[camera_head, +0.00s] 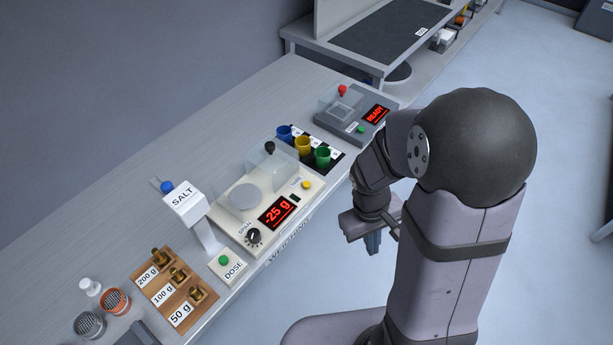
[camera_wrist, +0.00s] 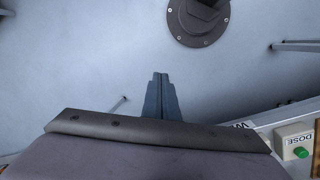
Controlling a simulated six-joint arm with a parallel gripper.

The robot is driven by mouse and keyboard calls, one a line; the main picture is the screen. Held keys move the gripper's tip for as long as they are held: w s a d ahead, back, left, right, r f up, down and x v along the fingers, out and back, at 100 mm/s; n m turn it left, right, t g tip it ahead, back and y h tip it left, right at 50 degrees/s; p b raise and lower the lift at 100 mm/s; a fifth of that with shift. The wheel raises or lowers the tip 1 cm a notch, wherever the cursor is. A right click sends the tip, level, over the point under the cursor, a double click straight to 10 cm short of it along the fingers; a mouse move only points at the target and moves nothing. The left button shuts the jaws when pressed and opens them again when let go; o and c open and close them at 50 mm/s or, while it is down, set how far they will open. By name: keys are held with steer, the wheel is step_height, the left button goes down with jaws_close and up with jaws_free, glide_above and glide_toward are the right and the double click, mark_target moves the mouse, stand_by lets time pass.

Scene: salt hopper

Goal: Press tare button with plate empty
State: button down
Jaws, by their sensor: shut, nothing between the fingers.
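The balance (camera_head: 229,220) stands on the bench and its red display (camera_head: 277,213) reads about -25 g. Its round grey plate (camera_head: 243,196) looks empty. A clear cover with a black knob (camera_head: 270,148) is beside the plate. A yellow button (camera_head: 306,185) sits on the balance's right end, near a small dark-green one; I cannot read their labels. My gripper (camera_head: 373,243) is shut and empty, in front of the bench edge and right of the balance. In the wrist view its fingers (camera_wrist: 161,98) are together, pointing at the floor, touching nothing.
A salt hopper (camera_head: 184,201) and a green DOSE button (camera_head: 224,260) stand left of the balance. Brass weights on a wooden board (camera_head: 172,290) are further left. Blue, yellow and green cups (camera_head: 304,146) and a READY device (camera_head: 352,118) stand to the right. Floor in front is clear.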

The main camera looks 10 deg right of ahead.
steer(key=w+d+n+t, duration=0.1)
steer(key=w+n+t, duration=0.2)
steer(key=w, duration=0.5)
step_height(320, 180, up, 8)
steer(key=n+t+y, duration=0.6)
steer(key=n, duration=0.3)
glide_above(306, 184)
steer(key=shift+s+d, duration=0.35)
steer(key=shift+s, duration=0.1)
steer(key=shift+f, duration=0.15)
step_height(306, 184, down, 8)
steer(key=b, duration=0.8)
steer(key=shift+f+b, duration=0.25)
steer(key=shift+b, duration=0.1)
steer(key=shift+f, duration=0.15)
steer(key=shift+f+b, duration=0.3)
